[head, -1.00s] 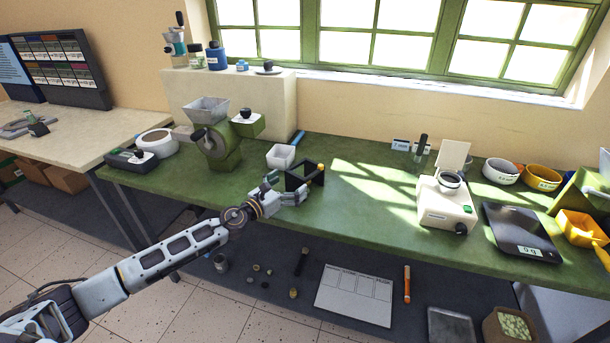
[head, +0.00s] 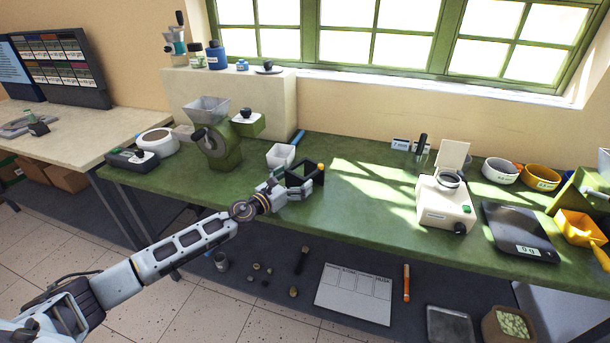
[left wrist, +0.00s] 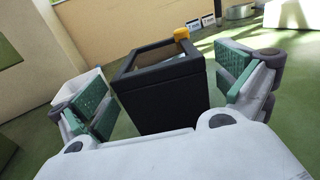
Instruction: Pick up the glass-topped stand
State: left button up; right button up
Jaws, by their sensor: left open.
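A black, square-sided stand (head: 300,178) with a pale pane inside its top rim and a yellow knob at one corner is on the green bench; it appears to be the glass-topped stand. My left gripper (head: 291,185) is at its near left side. In the left wrist view the stand (left wrist: 163,100) stands upright between the two open green-padded fingers of the gripper (left wrist: 163,94). A gap shows on each side, so neither finger visibly touches it. My right gripper is in neither view.
A white square tub (head: 280,156) stands just behind and left of the stand. A green grinder (head: 222,150) is further left. The bench to the right is clear as far as the cream machine (head: 446,204) and a black scale (head: 518,232).

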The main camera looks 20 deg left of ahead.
aim_at(302, 173)
pick_arm(q)
jog(key=shift+w+d+r, duration=0.25)
jog(key=shift+w+d, duration=0.05)
jog(key=shift+w, duration=0.4)
jog(key=shift+w+d, duration=0.25)
jog(key=shift+w, duration=0.35)
jog(key=shift+w+d, duration=0.15)
jog(key=shift+w, duration=0.25)
jog(key=shift+f, duration=0.1)
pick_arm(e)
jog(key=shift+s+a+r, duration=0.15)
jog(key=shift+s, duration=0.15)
